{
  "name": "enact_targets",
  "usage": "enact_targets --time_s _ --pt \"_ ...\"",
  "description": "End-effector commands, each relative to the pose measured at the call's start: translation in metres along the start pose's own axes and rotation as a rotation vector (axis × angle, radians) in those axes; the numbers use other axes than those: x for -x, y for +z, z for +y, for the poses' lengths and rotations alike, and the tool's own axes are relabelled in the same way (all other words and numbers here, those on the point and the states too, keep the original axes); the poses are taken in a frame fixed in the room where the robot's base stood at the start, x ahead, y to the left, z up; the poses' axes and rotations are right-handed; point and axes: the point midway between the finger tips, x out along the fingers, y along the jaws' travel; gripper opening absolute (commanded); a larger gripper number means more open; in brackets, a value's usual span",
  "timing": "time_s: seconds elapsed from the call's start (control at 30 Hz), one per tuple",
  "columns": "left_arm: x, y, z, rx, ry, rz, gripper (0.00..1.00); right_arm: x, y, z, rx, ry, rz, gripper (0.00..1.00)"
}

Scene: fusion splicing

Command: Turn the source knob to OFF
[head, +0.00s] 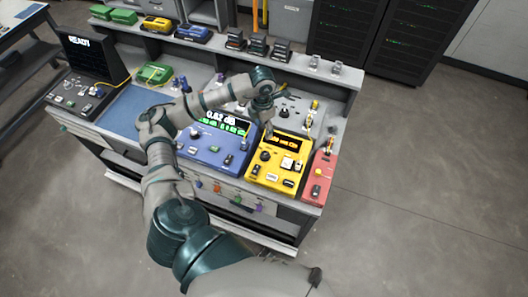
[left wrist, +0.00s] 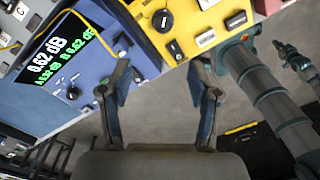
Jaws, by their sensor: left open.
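The yellow source box (head: 256,178) stands near the right end of the bench. Its round black knob (head: 265,156) is on the top face; in the left wrist view the knob (left wrist: 162,20) has a white pointer mark, with its setting unreadable. My left gripper (head: 268,130) hangs over the far part of the box. In the left wrist view its two fingers (left wrist: 160,64) are apart with nothing between them, and the knob lies beyond the tips, not touched. Part of another arm of mine (left wrist: 272,95) shows at right there; its gripper state is unclear.
A blue meter (head: 205,158) reading 0.62 dB stands left of the yellow box. A red box (head: 318,180) stands close on its right. A black unit with a READY screen (head: 82,45) is at the far left. A shelf with several small devices runs along the back.

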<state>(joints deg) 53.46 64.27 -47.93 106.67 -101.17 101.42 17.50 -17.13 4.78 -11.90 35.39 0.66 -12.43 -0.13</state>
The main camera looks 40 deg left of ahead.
Motion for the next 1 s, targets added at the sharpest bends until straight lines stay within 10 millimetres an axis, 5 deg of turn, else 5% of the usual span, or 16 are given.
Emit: enact_targets --time_s 0.6,1.0 --pt "-0.136 -0.001 -0.001 -0.003 -0.007 0.0 0.62 0.009 -0.002 -0.001 0.0 0.002 0.0 0.0" --pt "-0.161 0.001 -0.002 -0.004 -0.004 -0.003 0.62 0.01 -0.002 -0.002 -0.001 0.001 0.001 0.0"
